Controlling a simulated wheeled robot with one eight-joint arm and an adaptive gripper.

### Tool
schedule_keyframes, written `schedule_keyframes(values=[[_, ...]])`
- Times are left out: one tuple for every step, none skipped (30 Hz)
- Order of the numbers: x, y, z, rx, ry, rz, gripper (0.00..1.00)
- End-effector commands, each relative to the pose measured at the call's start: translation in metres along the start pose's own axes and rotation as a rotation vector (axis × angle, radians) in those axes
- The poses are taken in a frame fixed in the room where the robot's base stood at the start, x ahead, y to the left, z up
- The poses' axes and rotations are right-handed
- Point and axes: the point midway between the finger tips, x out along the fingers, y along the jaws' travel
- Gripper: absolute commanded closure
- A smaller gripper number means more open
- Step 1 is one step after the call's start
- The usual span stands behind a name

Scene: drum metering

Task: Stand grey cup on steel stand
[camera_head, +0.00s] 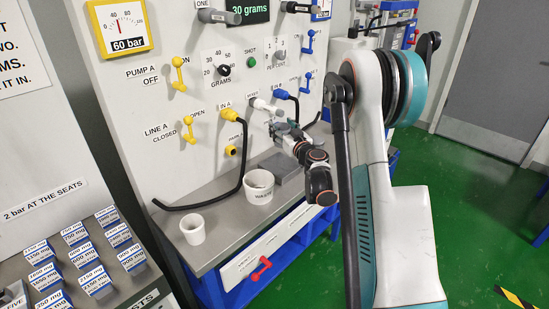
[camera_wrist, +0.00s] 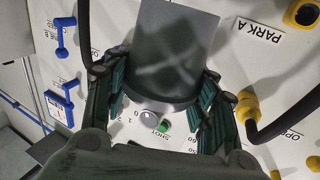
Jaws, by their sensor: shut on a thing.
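The grey cup (camera_wrist: 178,45) is between the two dark green fingers of my gripper (camera_wrist: 165,95) in the wrist view. The fingers press on it from both sides. In the head view my gripper (camera_head: 283,128) is in front of the panel, above the back of the bench; I cannot clearly make out the cup there. A low grey block (camera_head: 287,165), which looks like the steel stand, sits on the bench below my gripper. My arm partly covers it. The cup is apart from it.
A white waste cup (camera_head: 259,187) and a smaller white cup (camera_head: 192,230) stand on the bench (camera_head: 222,232). A black hose (camera_head: 215,198) hangs from the panel onto the bench. Yellow and blue levers stick out of the panel. Labelled blocks (camera_head: 98,280) stand at left.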

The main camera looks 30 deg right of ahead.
Motion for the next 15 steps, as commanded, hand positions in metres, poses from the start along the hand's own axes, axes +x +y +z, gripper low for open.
schedule_keyframes(values=[[0.000, 0.000, 0.001, 0.000, 0.000, 0.000, 0.75], [0.000, 0.000, 0.002, 0.000, 0.000, 0.000, 0.75], [0.000, 0.000, 0.004, 0.000, 0.000, 0.000, 0.75], [0.000, 0.000, 0.007, 0.000, 0.000, 0.000, 0.75], [0.000, 0.000, 0.011, 0.000, 0.000, 0.000, 0.75], [0.000, 0.000, 0.016, 0.000, 0.000, 0.000, 0.75], [0.000, 0.000, 0.021, 0.000, 0.000, 0.000, 0.75], [0.000, 0.000, 0.027, 0.000, 0.000, 0.000, 0.75], [0.000, 0.000, 0.035, 0.000, 0.000, 0.000, 0.75], [0.000, 0.000, 0.041, 0.000, 0.000, 0.000, 0.75], [0.000, 0.000, 0.046, 0.000, 0.000, 0.000, 0.75], [0.000, 0.000, 0.053, 0.000, 0.000, 0.000, 0.75], [0.000, 0.000, 0.057, 0.000, 0.000, 0.000, 0.75], [0.000, 0.000, 0.060, 0.000, 0.000, 0.000, 0.75], [0.000, 0.000, 0.064, 0.000, 0.000, 0.000, 0.75]])
